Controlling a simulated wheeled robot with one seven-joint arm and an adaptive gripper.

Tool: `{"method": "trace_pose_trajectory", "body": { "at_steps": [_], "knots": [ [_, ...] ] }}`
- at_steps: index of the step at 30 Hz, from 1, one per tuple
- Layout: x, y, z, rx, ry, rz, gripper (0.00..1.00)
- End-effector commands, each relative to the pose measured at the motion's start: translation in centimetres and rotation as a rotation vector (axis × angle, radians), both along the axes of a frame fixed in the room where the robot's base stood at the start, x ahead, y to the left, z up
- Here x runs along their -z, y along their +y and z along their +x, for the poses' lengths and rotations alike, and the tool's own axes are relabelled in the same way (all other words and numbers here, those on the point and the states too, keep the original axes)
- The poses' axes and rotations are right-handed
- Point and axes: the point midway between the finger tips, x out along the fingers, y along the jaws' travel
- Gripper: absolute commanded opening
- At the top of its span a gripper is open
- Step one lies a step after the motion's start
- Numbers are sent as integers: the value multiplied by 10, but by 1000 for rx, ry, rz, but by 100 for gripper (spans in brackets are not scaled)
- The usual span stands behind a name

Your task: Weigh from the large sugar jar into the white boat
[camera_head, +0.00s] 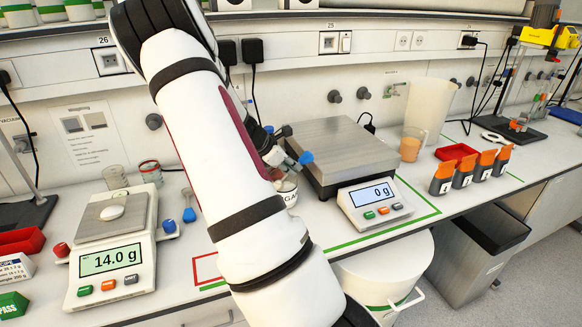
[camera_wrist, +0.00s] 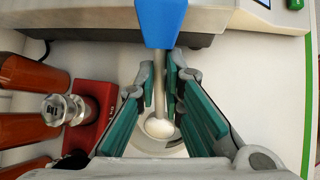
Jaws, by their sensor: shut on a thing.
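The white boat (camera_head: 112,212) sits on the pan of the small scale (camera_head: 110,262), which reads 14.0 g. A white jar (camera_head: 287,194) with a partly hidden label, "GA" readable, stands behind my arm near the large balance. My gripper (camera_head: 283,152) is above it, mostly hidden by my arm. In the wrist view my gripper (camera_wrist: 164,92) is shut on a spoon with a blue handle (camera_wrist: 170,22) and a metal shaft. A white, rounded surface (camera_wrist: 160,127) shows at the shaft's lower end; whether it is sugar or bare bowl I cannot tell.
The large balance (camera_head: 343,150) reads 0 g. Another blue spoon (camera_head: 188,213) lies beside the small scale. Two glass jars (camera_head: 150,172) stand behind it. Several orange-topped containers (camera_head: 465,172), a red tray (camera_head: 456,152) and a beaker (camera_head: 411,143) are at right. A red outline (camera_head: 205,268) marks bare bench.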

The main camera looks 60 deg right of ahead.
Motion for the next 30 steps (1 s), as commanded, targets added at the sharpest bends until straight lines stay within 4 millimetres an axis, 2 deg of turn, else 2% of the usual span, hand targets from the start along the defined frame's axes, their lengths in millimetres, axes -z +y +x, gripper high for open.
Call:
{"method": "trace_pose_trajectory", "body": {
  "at_steps": [30],
  "knots": [
    [-21,-17,-16,1,-208,247,0]
  ]
}}
